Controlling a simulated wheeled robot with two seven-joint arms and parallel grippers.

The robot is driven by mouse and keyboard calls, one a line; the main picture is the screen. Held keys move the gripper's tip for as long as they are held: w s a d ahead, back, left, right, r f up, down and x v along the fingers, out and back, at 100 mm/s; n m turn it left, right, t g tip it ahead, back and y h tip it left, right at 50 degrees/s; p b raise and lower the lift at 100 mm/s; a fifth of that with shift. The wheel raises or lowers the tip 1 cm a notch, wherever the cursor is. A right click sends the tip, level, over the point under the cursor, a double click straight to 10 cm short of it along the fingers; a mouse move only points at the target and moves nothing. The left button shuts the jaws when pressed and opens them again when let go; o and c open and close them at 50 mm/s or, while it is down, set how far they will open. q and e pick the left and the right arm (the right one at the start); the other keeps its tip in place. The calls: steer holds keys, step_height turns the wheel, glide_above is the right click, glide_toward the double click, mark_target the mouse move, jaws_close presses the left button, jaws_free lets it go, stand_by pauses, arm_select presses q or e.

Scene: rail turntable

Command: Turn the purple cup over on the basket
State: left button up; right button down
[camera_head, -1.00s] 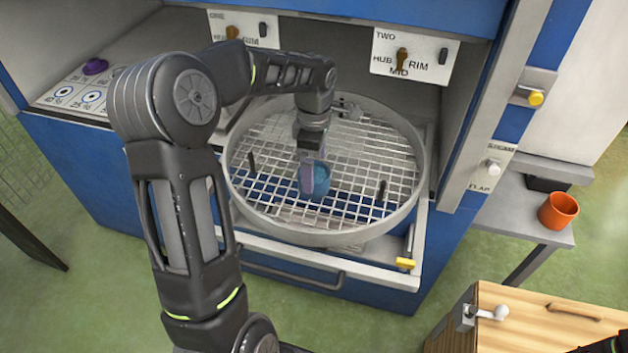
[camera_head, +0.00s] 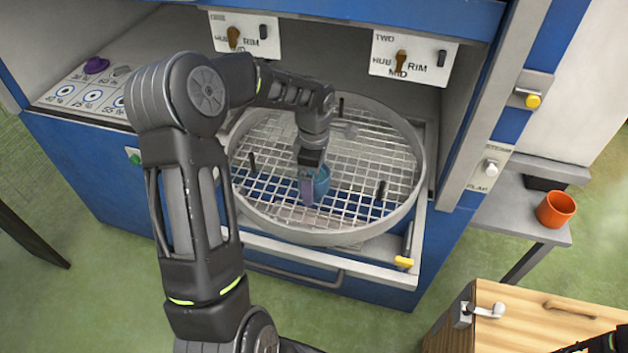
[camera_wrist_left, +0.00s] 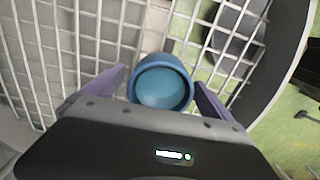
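I see no purple cup; the cup here is blue (camera_head: 322,184), standing on the round wire basket (camera_head: 240,194) near its middle. In the left wrist view the cup (camera_wrist_left: 162,85) shows as a round rim with a paler recessed inside; I cannot tell whether this is its mouth or its base. My left gripper (camera_head: 314,186) points down over the cup. Its purple fingers are spread on either side of it, close to the wall, with what look like narrow gaps in the left wrist view (camera_wrist_left: 160,76). My right gripper is not in view.
The basket has a raised rim and upright dark pegs (camera_head: 381,190). Panels with levers (camera_head: 401,62) are on the wall behind. A purple knob-like thing (camera_head: 96,65) sits on the left panel. An orange cup (camera_head: 556,209) stands on a side shelf; a wooden cabinet (camera_head: 560,315) is at lower right.

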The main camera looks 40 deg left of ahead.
arm_select(q)
steer(key=c, duration=1.6)
steer(key=shift+o, duration=0.2)
steer(key=shift+r, duration=0.15)
step_height(320, 180, up, 10)
steer(key=b, duration=0.1)
steer(key=shift+b, duration=0.4)
